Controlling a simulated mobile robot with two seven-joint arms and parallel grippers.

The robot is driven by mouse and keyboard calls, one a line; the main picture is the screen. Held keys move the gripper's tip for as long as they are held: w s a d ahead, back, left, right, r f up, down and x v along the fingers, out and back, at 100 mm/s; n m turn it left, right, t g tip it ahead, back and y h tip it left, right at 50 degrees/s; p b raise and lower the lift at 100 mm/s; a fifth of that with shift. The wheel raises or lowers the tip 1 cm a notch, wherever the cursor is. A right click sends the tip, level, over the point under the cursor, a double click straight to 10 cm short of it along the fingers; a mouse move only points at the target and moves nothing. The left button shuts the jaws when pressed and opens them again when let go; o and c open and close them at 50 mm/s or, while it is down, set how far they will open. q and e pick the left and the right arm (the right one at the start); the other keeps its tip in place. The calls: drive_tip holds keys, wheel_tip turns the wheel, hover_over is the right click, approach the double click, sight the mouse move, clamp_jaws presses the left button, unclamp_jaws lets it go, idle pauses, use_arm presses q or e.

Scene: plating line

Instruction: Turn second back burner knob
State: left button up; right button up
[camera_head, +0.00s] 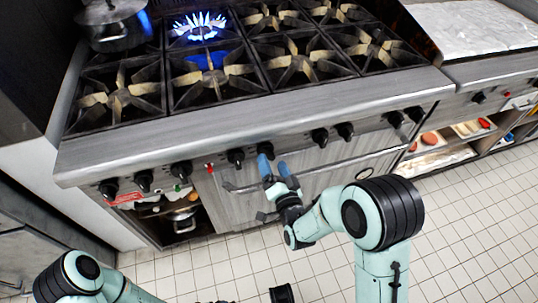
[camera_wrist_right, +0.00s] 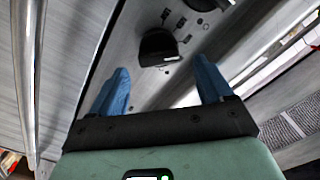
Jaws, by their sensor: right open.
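The range front (camera_head: 260,118) carries a row of black knobs. A black knob (camera_head: 236,157) sits just left of my right gripper, and another knob (camera_head: 265,149) is right at its fingertips. My right gripper (camera_head: 275,167) has blue fingers spread apart, with nothing between them in the head view. In the right wrist view, a black knob (camera_wrist_right: 157,47) stands ahead of and between the two open fingers (camera_wrist_right: 162,82); I cannot see contact. The second back burner (camera_head: 200,26) shows a blue flame. My left arm shows at lower left, but its gripper is out of view.
A metal pot (camera_head: 112,28) stands on the back left burner. Blue flame also shows at the burner in front of the lit back one (camera_head: 208,60). Oven handles (camera_head: 330,165) run below the knobs. Open shelves with food (camera_head: 450,140) stand at right.

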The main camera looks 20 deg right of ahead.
sight(270, 157)
use_arm(q)
drive_tip(key=shift+f, duration=0.1)
use_arm(e)
drive_tip(key=shift+w, duration=2.35)
drive_tip(key=c, duration=1)
